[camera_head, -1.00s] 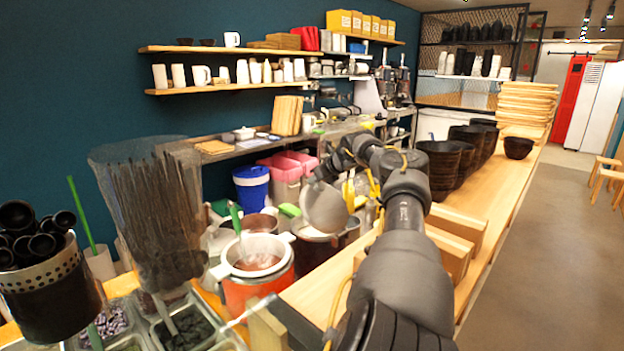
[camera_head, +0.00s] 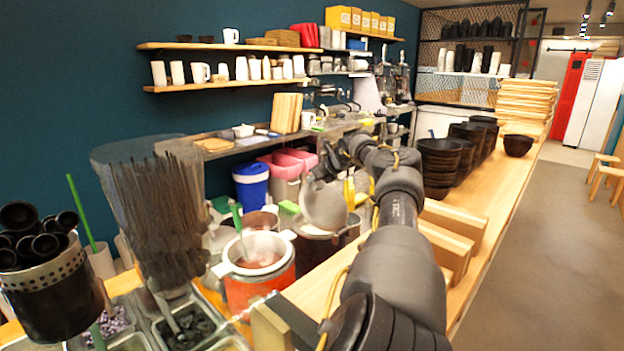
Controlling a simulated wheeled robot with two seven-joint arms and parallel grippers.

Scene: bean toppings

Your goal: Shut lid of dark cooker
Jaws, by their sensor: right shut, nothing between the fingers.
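The dark cooker (camera_head: 318,250) stands behind and right of the orange-red cooker, partly hidden by my right arm. Its round grey lid (camera_head: 325,210) stands raised and tilted above the pot, so the cooker is open. My right gripper (camera_head: 318,178) is at the upper edge of the lid, with its fingers small and partly hidden; it is shut with nothing held. I cannot tell whether it touches the lid. My left gripper is not in view.
An orange-red cooker (camera_head: 258,285) with a white rim and a ladle stands in front. A tall holder of dark sticks (camera_head: 150,220) is at left. Black bowls (camera_head: 440,165) line the wooden counter (camera_head: 490,215) at right. A blue bin (camera_head: 251,186) stands behind.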

